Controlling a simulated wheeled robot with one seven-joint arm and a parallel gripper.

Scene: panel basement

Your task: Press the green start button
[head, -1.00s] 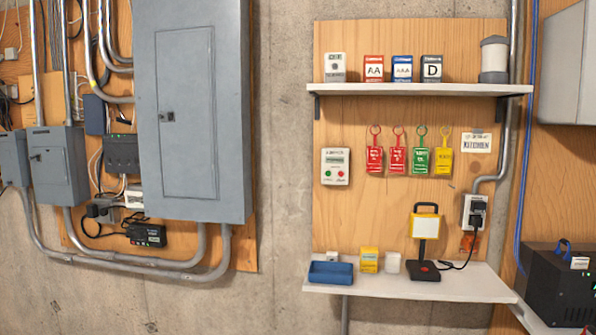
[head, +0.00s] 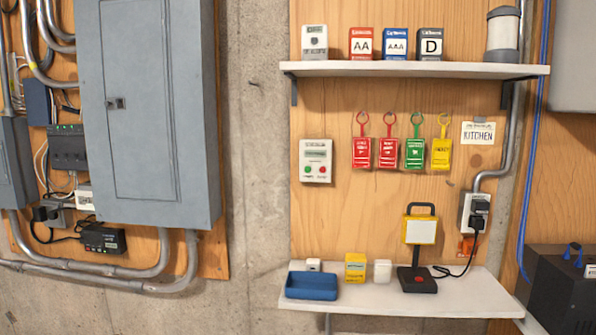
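The green start button (head: 308,170) is a small round button on the lower left of a pale control box (head: 315,160). The box is mounted on the plywood board between the two white shelves. A round red button (head: 322,170) sits just right of the green one, and a small display strip shows above them. My gripper is not in view.
Red, green and yellow tags (head: 388,150) hang right of the box. The upper shelf (head: 420,69) juts out above it. The lower shelf (head: 440,300) holds a blue tray (head: 311,286) and a work lamp (head: 420,231). A grey electrical panel (head: 146,100) stands left.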

